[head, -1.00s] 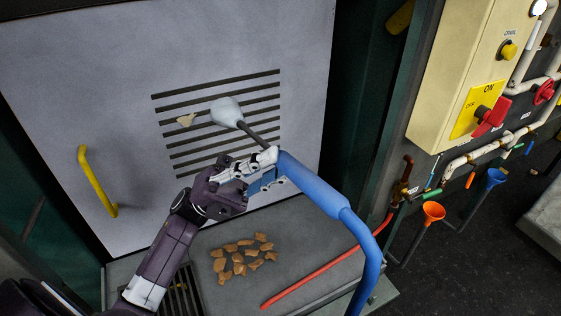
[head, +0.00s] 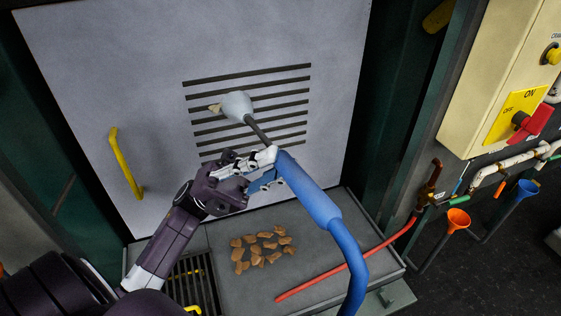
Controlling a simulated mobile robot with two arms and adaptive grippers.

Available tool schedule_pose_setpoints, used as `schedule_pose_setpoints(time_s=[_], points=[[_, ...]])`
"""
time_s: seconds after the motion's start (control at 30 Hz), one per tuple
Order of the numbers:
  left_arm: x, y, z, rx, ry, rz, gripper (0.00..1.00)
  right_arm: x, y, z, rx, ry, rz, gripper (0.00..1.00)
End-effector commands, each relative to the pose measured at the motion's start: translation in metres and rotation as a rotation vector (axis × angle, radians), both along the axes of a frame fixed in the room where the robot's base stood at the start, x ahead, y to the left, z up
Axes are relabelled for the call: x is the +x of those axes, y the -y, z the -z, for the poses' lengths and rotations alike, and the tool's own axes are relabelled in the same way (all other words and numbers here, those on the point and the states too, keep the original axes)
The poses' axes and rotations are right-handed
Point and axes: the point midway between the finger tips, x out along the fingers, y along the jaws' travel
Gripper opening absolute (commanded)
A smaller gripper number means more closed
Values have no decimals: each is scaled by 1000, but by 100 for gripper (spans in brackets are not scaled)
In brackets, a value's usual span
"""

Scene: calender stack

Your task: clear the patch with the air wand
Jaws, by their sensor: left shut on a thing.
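The air wand (head: 308,190) has a blue handle, a thin dark tube and a pale, wide nozzle (head: 236,105). My left gripper (head: 268,170) is shut on the wand near the front of its blue handle. The nozzle is in front of the slotted vent (head: 285,83) on the grey door panel. A small tan scrap (head: 214,108) shows at the nozzle's left edge, partly hidden by it. A patch of several brown chips (head: 262,250) lies on the grey ledge (head: 225,285) below the wand. My right gripper is not in view.
A yellow door handle (head: 126,163) stands out at the left. A red hose (head: 345,265) lies across the ledge's right part. A dark grating (head: 190,285) is at the ledge's left. A cream control box (head: 490,95) with a red switch and orange and blue funnels are at the right.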

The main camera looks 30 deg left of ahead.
Motion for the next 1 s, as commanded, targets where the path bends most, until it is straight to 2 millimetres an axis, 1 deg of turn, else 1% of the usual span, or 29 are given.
schedule_pose_setpoints(time_s=[1.0], points=[[-36,-29,0,-2,-1,1,0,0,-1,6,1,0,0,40]])
